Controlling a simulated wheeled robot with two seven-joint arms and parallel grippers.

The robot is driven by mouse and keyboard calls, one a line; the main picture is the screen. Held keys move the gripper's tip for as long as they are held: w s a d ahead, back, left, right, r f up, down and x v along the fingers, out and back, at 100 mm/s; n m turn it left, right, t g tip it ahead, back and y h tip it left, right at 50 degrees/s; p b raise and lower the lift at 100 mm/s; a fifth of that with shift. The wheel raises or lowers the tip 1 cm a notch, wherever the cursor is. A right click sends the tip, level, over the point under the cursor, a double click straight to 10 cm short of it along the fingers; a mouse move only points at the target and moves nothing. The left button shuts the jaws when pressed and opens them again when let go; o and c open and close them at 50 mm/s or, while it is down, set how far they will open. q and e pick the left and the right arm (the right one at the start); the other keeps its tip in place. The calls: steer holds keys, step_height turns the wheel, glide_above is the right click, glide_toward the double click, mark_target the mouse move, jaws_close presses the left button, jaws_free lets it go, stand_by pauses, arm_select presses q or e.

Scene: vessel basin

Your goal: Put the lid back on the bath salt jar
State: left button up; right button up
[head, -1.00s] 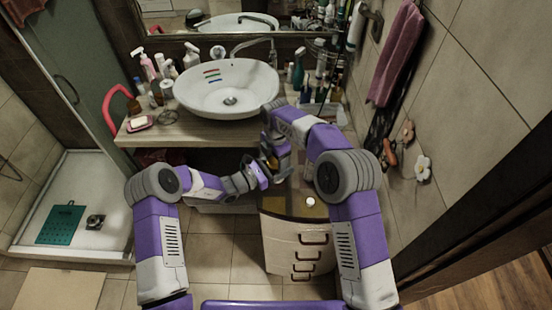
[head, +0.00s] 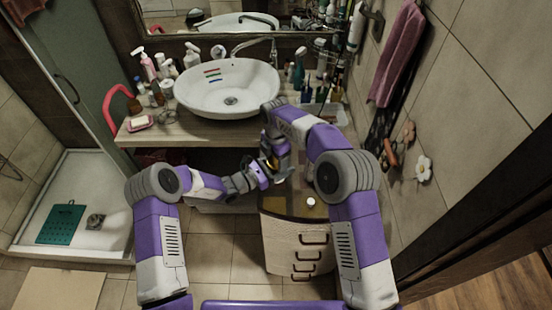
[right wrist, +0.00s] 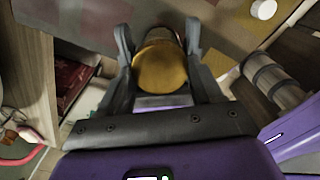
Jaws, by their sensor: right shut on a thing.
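My right gripper (head: 272,160) is shut on a round golden-amber thing, above the near part of the drawer cabinet. In the right wrist view the two fingers (right wrist: 158,45) stand on either side of this golden thing (right wrist: 160,68); I cannot tell whether it is the jar or its lid. My left gripper (head: 262,174) is close beside the right one; its fingers are too small and hidden to read. A small white round thing (head: 311,202) lies on the cabinet top, and also shows in the right wrist view (right wrist: 263,9); I cannot tell if it is a lid.
The drawer cabinet (head: 297,240) stands below the grippers. Behind is a wooden counter (head: 190,132) with a white basin (head: 228,92), a soap dish (head: 140,123) and several bottles. A tiled wall rises at the right.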

steer(key=shift+s+f, duration=0.3)
steer(key=shift+f, duration=0.05)
stand_by(0.6)
steer(key=shift+f, duration=0.45)
stand_by(0.5)
steer(key=o, duration=0.7)
steer(key=shift+d, duration=0.1)
steer(key=shift+w+r, duration=0.1)
steer(key=shift+r, duration=2.05)
steer(key=c, duration=1.1)
